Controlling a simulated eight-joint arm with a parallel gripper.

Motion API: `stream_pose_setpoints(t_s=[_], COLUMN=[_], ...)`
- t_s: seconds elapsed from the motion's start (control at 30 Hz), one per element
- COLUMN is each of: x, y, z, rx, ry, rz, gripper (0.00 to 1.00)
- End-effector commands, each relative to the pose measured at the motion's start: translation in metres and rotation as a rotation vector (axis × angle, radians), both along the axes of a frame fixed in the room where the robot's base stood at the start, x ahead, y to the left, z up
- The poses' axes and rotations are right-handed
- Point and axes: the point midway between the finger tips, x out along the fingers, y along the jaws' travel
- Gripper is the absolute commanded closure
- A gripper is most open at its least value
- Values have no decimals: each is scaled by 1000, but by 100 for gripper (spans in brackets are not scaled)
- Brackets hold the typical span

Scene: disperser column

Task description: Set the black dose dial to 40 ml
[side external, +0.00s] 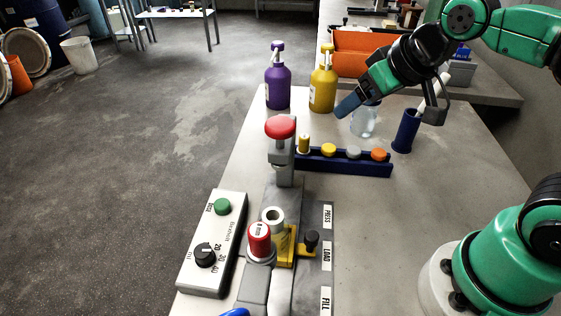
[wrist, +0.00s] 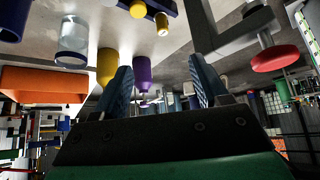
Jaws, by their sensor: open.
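The black dose dial (side external: 205,255) sits on a pale control box (side external: 231,235) at the lower left of the side view. Numbers including 20, 30 and 40 are printed to its right. Its small white mark seems to lie on the side towards 20, but the exact setting is too small to tell. My gripper (side external: 347,106) is open and empty, up and to the right of the dial, well apart from it. Its two blue fingers are spread in the wrist view (wrist: 165,85). The dial is not visible in the wrist view.
A green button (side external: 222,206) shares the box. Beside it stand a red-capped post (side external: 259,240) and a red-knobbed press (side external: 280,128). A blue rack (side external: 345,166) with coloured caps, purple (side external: 277,85) and yellow (side external: 322,88) bottles, and a blue holder (side external: 405,132) stand farther back.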

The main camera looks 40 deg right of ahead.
Motion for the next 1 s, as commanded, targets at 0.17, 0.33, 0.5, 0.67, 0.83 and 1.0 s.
stream_pose_setpoints(t_s=[0.17, 0.33, 0.5, 0.67, 0.83, 1.0], x=[9, 21, 34, 39, 31, 14], y=[20, 53, 103, 168, 226, 274], z=[21, 31, 38, 36, 24, 8], rx=[2, -5, -31, -85, -154, -226], ry=[55, 146, 266, 402, 514, 603], rz=[69, 174, 311, 465, 590, 691], gripper=[33, 33, 33, 33, 33, 33])
